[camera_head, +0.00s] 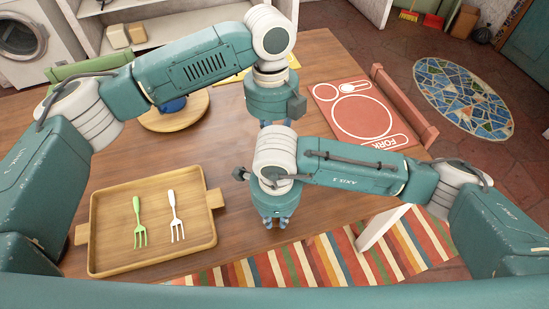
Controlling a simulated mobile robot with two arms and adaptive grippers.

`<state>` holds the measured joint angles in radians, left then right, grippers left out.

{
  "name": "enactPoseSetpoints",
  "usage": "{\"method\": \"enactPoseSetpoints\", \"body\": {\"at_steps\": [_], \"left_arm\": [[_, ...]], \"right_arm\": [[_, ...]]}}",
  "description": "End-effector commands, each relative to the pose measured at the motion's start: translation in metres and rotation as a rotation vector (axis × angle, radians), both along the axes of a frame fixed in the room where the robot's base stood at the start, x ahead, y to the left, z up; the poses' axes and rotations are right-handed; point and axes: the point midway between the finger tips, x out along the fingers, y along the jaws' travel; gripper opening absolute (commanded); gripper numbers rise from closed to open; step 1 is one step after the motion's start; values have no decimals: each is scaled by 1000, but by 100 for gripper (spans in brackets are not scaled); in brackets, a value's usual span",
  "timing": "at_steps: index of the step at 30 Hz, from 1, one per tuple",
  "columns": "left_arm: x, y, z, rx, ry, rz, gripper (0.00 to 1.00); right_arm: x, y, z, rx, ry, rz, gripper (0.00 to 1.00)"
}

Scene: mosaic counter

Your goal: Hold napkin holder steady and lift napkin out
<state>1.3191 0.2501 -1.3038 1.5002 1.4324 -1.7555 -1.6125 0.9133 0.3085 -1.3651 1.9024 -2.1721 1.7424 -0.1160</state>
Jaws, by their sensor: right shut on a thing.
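I cannot make out a napkin holder or a napkin in the head view. My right gripper (276,222) points down over the table's near edge, right of the wooden tray. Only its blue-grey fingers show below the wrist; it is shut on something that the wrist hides. My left gripper (267,122) points down over the middle of the table, farther back. My wrist covers most of its fingers, so its opening and anything under it are hidden.
A wooden tray (97,208) with a green fork (138,222) and a white fork (175,214) lies at left. A round board (160,124) bears a partly hidden blue thing (172,104). A red placemat (363,113) lies at right, beside a red chair (404,106).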

Motion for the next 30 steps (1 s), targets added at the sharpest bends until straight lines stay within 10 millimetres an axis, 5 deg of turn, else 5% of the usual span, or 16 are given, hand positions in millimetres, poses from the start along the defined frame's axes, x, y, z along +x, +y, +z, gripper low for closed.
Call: {"method": "enactPoseSetpoints", "body": {"at_steps": [11,12,15,25,30], "left_arm": [[0,0,12,1,-1,1,0],[0,0,12,1,-1,1,0],[0,0,12,1,-1,1,0],[0,0,12,1,1,0,0],[0,0,11,2,2,0,0]], "right_arm": [[0,0,0,1,1,1,0],[0,0,0,1,1,1,21],[0,0,0,1,0,1,40],[1,1,4,1,-2,0,40],[1,1,28,3,-5,1,40]]}}
